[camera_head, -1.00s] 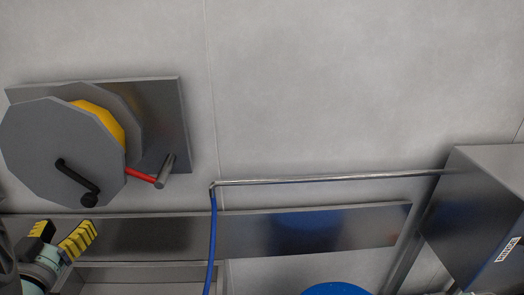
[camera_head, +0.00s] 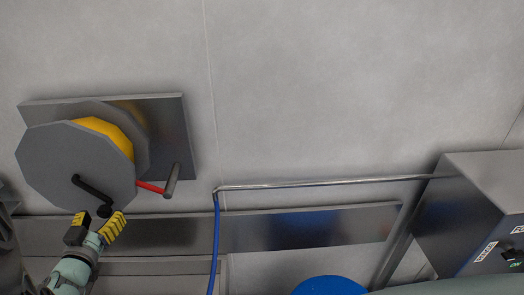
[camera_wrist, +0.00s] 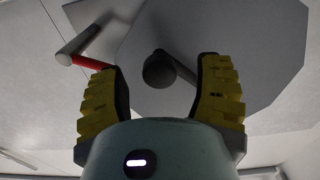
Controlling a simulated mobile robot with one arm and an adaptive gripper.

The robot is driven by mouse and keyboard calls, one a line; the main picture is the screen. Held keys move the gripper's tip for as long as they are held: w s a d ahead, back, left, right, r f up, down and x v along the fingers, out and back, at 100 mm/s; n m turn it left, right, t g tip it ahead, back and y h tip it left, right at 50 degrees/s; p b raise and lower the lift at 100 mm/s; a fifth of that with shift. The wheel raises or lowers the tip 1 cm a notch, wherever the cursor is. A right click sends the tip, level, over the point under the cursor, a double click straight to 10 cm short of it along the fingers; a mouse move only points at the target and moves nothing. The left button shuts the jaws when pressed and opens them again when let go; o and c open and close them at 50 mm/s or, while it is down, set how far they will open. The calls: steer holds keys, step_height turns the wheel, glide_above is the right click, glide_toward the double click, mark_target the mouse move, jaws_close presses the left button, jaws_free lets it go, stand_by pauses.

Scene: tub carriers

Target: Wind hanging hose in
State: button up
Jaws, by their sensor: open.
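The hose reel (camera_head: 62,165) is mounted on a metal wall plate (camera_head: 172,125) at the left, with a grey many-sided front disc and a yellow winding behind it. A black crank (camera_head: 88,188) on the disc ends in a round knob (camera_head: 104,211) at its lower end. My gripper (camera_head: 95,224) is open just below the knob, fingers pointing up. In the wrist view, the knob (camera_wrist: 159,70) shows between the open yellow fingers, with gaps on both sides. A red bar (camera_head: 150,187) with a grey cylinder (camera_head: 172,180) sits right of the reel. No hanging yellow hose end shows.
A blue hose (camera_head: 215,245) hangs from the end of a thin metal pipe (camera_head: 320,184), right of the reel. The pipe runs to a metal box (camera_head: 455,215) at right. A blue round object (camera_head: 328,286) is at the bottom edge. A shelf strip (camera_head: 300,230) runs below.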

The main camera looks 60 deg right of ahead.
steer(key=shift+p+x, duration=0.3)
steer(key=shift+x, duration=1.5)
steer(key=shift+d, duration=0.1)
jaws_close()
